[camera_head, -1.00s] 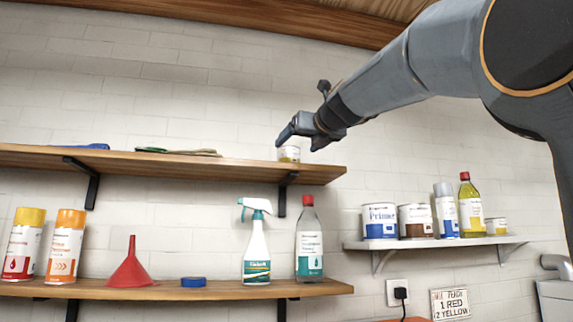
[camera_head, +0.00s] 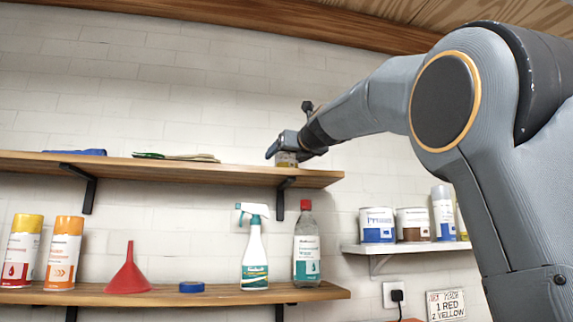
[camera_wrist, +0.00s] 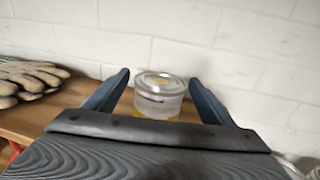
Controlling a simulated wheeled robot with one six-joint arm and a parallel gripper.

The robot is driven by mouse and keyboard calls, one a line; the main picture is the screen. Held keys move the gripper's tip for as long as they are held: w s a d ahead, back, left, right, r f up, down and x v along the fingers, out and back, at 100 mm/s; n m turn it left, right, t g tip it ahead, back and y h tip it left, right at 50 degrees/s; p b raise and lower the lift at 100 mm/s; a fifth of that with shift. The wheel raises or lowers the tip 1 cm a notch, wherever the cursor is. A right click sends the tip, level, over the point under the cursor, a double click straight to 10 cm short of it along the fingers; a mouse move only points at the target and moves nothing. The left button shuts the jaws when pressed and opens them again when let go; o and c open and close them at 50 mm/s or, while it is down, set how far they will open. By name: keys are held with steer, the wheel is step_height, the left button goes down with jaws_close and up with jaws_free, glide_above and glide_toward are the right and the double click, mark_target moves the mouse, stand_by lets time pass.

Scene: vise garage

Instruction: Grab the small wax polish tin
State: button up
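The small wax polish tin (camera_wrist: 160,95) stands upright on the upper wooden shelf, with a clear-silver lid and a yellow band low on its side. In the wrist view it sits between the two spread fingers of my gripper (camera_wrist: 160,92), with a gap visible on each side. My gripper looks open. In the head view my gripper (camera_head: 280,147) is at the right end of the upper shelf, around the tin (camera_head: 286,158), which is mostly covered by it. The tin's lower part is hidden by my gripper body in the wrist view.
Work gloves (camera_wrist: 28,80) lie left of the tin on the upper shelf (camera_head: 230,174). The tiled wall is close behind. A lower shelf (camera_head: 170,296) holds spray cans, a red funnel (camera_head: 129,272) and bottles. A white shelf (camera_head: 400,247) at right holds paint cans.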

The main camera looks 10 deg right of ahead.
steer(key=c, duration=1.2)
